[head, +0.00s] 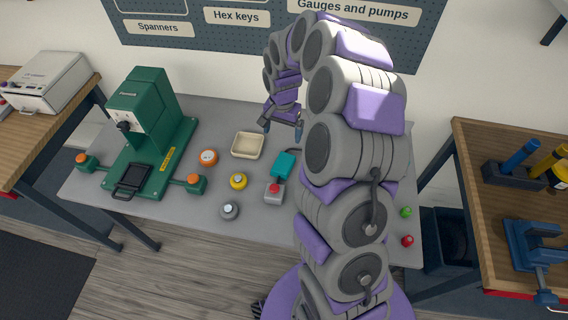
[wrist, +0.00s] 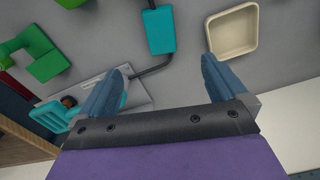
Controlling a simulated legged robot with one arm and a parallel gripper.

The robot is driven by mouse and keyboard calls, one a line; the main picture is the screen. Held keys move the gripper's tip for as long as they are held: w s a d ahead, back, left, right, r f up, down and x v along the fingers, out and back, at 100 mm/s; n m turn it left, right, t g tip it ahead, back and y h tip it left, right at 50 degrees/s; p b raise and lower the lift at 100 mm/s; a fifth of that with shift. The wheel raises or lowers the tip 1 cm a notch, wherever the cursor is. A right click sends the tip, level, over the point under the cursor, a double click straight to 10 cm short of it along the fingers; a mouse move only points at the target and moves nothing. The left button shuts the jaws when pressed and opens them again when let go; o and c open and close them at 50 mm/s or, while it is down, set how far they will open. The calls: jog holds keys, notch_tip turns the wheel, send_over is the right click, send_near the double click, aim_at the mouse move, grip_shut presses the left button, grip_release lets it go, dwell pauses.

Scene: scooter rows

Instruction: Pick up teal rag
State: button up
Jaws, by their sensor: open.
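No plainly cloth-like rag shows. A flat teal block (head: 284,165) with a dark bent rod lies on the grey table, and it also shows at the top of the wrist view (wrist: 159,28). A second teal shape (wrist: 48,117) with finger-like lobes lies at the left of the wrist view, partly hidden by a finger. I cannot tell which is the rag. My gripper (head: 283,128) is above the back of the table, behind the teal block. In the wrist view my gripper (wrist: 160,85) has its two blue fingers wide apart, with nothing between them.
A cream tray (head: 248,145) sits left of the teal block. A green machine (head: 150,125) stands left. A green part (wrist: 38,52) lies left in the wrist view. My arm hides the table's right part.

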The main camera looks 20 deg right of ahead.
jog(key=b, duration=0.2)
send_over(282, 165)
jog(key=f, duration=1.1)
jog(key=shift+w+f, duration=0.2)
jog(key=shift+f, duration=0.05)
jog(key=shift+d+f+b, duration=0.15)
jog(key=shift+f+b, duration=0.15)
jog(key=shift+f, duration=0.15)
jog(key=shift+s+a+f+b, duration=0.1)
jog(key=shift+f+b, duration=0.35)
jog(key=shift+f, duration=0.85)
jog(key=shift+s+a+f+b, duration=0.1)
jog(key=shift+f+b, duration=0.3)
jog(key=shift+f, duration=0.9)
jog(key=shift+c, duration=0.3)
jog(key=c, duration=1.1)
